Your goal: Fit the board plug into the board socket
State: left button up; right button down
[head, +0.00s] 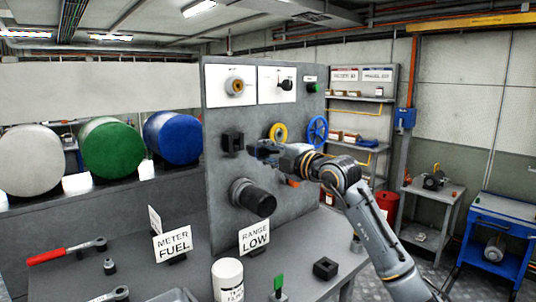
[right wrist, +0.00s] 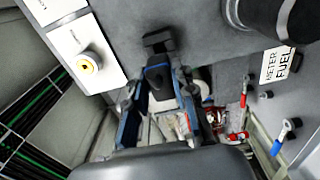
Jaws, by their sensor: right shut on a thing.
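The board socket (head: 232,143) is a black square block on the upright grey panel. It also shows in the right wrist view (right wrist: 158,41), just beyond my fingertips. My right gripper (head: 262,150) is to the right of the socket, in front of the panel, with its fingers pointing at it. In the right wrist view, the gripper (right wrist: 160,82) is shut on the board plug (right wrist: 158,77), a dark block between the blue-edged fingers. The plug lies close in front of the socket; whether they touch I cannot tell. My left gripper is not in view.
A large black round fitting (head: 252,198) sticks out of the panel below. The bench (head: 205,235) holds a red-handled wrench (head: 66,251), label cards, a white canister (head: 228,280) and a black block (head: 325,267).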

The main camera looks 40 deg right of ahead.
jog(key=shift+w+a+r+p, duration=0.1)
jog(key=shift+w+r+p, duration=0.1)
jog(key=shift+w+p, duration=0.3)
jog(key=shift+w+r+p, duration=0.15)
jog(key=shift+w+p, duration=0.15)
jog(key=shift+w, duration=0.4)
jog(key=shift+w+f+p, duration=0.15)
jog(key=shift+w+p, duration=0.3)
jog(key=shift+w, duration=0.5)
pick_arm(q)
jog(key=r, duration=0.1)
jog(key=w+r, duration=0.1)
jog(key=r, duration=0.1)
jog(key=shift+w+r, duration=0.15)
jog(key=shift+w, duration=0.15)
pick_arm(e)
jog(key=shift+w, duration=0.2)
pick_arm(q)
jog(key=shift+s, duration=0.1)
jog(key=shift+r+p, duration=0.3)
jog(key=shift+p, duration=0.05)
pick_arm(e)
jog(key=shift+w, duration=0.15)
pick_arm(q)
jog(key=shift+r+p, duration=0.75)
jog(key=shift+p, duration=0.05)
pick_arm(e)
jog(key=shift+w+a, duration=0.2)
jog(key=shift+w, duration=1.1)
